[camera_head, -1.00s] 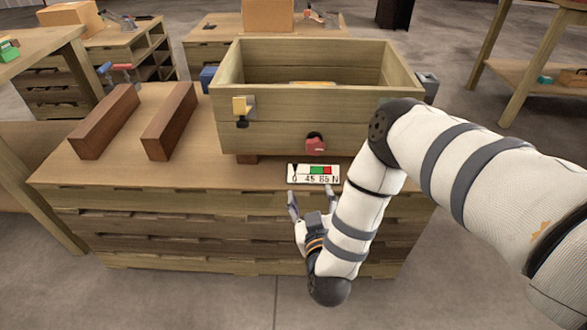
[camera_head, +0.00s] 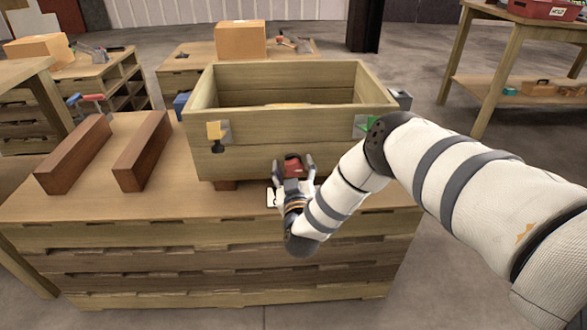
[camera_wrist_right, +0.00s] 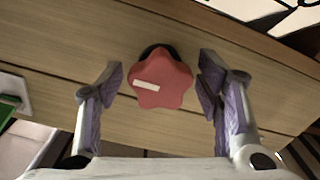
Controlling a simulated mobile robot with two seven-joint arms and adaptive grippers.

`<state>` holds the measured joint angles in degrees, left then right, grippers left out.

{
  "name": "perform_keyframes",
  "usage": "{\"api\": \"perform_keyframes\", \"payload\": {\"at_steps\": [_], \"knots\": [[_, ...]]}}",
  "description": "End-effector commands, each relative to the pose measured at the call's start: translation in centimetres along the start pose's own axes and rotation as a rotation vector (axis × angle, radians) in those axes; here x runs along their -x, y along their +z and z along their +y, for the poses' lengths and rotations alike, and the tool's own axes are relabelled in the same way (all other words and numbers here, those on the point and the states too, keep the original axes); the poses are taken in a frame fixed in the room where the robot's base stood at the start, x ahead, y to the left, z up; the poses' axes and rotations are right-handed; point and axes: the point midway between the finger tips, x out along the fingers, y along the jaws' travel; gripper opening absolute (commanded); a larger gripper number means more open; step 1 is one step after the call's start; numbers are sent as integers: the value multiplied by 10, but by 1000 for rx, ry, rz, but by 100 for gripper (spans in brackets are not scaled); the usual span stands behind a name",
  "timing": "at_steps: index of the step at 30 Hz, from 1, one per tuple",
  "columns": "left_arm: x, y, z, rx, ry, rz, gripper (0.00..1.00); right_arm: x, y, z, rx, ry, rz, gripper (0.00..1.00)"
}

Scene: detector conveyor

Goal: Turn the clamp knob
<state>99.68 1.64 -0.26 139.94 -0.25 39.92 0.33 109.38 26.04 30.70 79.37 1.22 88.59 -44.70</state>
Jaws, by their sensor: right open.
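The red clamp knob (camera_head: 292,163) sits low on the front wall of a wooden box (camera_head: 250,127). In the right wrist view the knob (camera_wrist_right: 160,80) is star-shaped with rounded lobes and a white bar mark, tilted slightly. My right gripper (camera_head: 293,163) is open, with one finger on each side of the knob. In the wrist view a gap shows between each fingertip and the knob. My left gripper is not in view.
The box stands on a wooden workbench (camera_head: 100,205). A white scale card (camera_head: 271,197) lies mostly hidden behind my right gripper. Two brown wooden blocks (camera_head: 75,153) (camera_head: 143,150) lie at the left. A yellow latch (camera_head: 214,130) and a green part (camera_head: 368,124) are on the box front.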

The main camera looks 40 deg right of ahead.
Motion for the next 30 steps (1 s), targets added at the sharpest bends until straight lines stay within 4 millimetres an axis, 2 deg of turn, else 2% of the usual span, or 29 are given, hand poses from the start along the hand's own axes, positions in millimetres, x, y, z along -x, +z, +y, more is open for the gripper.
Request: {"api": "perform_keyframes", "payload": {"at_steps": [1, 7, 20, 30], "knots": [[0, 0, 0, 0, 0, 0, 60, 0, 0, 0, 0, 0, 0, 55], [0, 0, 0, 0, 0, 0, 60, 0, 0, 0, 0, 0, 0, 11], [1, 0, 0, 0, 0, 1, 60, 1, 0, 0, -74, -1, 0, 11], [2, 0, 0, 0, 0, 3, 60, 1, 0, 0, -352, -1, -1, 11]]}}
